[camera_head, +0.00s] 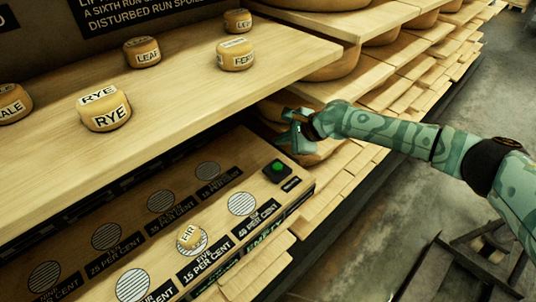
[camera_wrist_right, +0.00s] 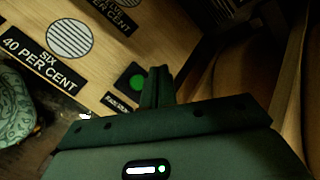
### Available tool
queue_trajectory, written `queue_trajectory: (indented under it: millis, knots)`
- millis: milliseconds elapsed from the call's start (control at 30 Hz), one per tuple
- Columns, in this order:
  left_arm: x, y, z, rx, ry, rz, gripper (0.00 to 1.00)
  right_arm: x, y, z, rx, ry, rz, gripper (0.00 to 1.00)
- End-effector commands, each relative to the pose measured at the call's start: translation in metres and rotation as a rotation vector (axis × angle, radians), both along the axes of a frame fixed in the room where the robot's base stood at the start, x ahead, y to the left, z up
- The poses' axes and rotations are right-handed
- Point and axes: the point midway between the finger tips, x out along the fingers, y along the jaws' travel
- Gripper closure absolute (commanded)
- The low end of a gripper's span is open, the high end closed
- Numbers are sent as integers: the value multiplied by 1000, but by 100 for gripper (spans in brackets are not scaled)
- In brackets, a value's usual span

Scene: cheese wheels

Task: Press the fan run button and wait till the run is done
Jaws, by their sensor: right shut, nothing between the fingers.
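The fan run button is a round green button (camera_head: 278,167) on a dark square plate at the right end of the lower wooden board. It also shows in the right wrist view (camera_wrist_right: 137,82), with a small, partly hidden label beside it. My right gripper (camera_head: 286,138) is shut and empty, a little above and behind the button in the head view. In the right wrist view its closed fingers (camera_wrist_right: 158,84) show just right of the button. I cannot tell whether they touch it; a gap shows in the head view. My left gripper is not in view.
Racks of large cheese wheels (camera_head: 335,70) stand behind my right gripper.

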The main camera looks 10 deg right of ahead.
Motion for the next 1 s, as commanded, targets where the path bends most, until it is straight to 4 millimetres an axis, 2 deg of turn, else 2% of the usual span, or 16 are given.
queue_trajectory:
  millis: [200,567,767,1000]
  knots:
    - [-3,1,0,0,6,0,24,-2,1,7,24,39,-30,100]
    - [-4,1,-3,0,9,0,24,-1,1,3,24,36,-30,100]
    - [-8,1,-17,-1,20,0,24,-1,0,-14,23,37,-30,100]
    - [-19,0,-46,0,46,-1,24,-1,0,-49,23,39,-28,100]
